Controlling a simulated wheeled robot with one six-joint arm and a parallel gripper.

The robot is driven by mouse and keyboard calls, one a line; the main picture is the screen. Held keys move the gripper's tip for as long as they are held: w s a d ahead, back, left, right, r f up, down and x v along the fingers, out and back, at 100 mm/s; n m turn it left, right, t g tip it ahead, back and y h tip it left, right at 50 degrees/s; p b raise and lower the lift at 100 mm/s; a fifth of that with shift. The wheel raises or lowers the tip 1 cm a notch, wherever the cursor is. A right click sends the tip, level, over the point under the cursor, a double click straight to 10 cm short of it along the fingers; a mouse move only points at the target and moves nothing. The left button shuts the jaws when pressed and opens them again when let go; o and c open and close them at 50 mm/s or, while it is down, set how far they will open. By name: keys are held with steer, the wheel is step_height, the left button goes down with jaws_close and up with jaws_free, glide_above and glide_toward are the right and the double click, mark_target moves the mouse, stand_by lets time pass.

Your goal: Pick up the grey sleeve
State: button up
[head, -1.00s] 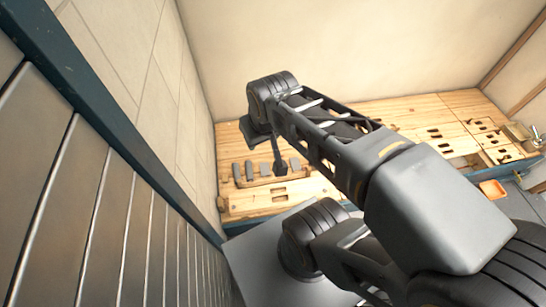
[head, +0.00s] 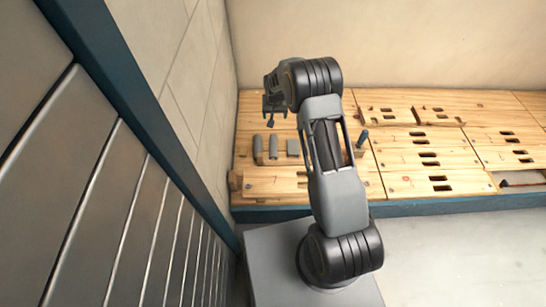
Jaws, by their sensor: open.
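Grey pieces stand in a short row on the wooden bench top: a rounded one at the left (head: 258,150), a taller rounded one beside it (head: 272,148) and a squarer one to the right (head: 293,148). They are too small for me to tell which is the grey sleeve. My gripper (head: 271,117) is open and hangs above and behind the row, near the left wall. It appears apart from the pieces. My arm hides the bench just right of the row.
The wooden bench (head: 410,188) carries slotted boards and runs right along the back wall. A plain wall closes the left side, with a grey slatted panel (head: 95,215) nearer. Grey floor is clear at the lower right.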

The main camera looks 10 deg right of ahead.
steer(key=b, duration=0.6)
glide_above(273, 145)
steer(key=s, duration=0.1)
step_height(273, 145, down, 21)
steer(key=shift+r, duration=0.1)
steer(key=shift+w+d+f+b, duration=0.1)
steer(key=shift+w+f+b, duration=0.1)
steer(key=shift+f+b, duration=0.65)
steer(key=shift+w+f+b, duration=0.15)
steer(key=shift+f+b, duration=0.25)
steer(key=shift+f, duration=0.9)
steer(key=shift+w+d+f+b, duration=0.1)
steer(key=shift+w+f+b, duration=0.1)
steer(key=shift+f+b, duration=0.65)
steer(key=shift+f+p, duration=0.2)
steer(key=shift+p, duration=0.1)
steer(key=c, duration=0.7)
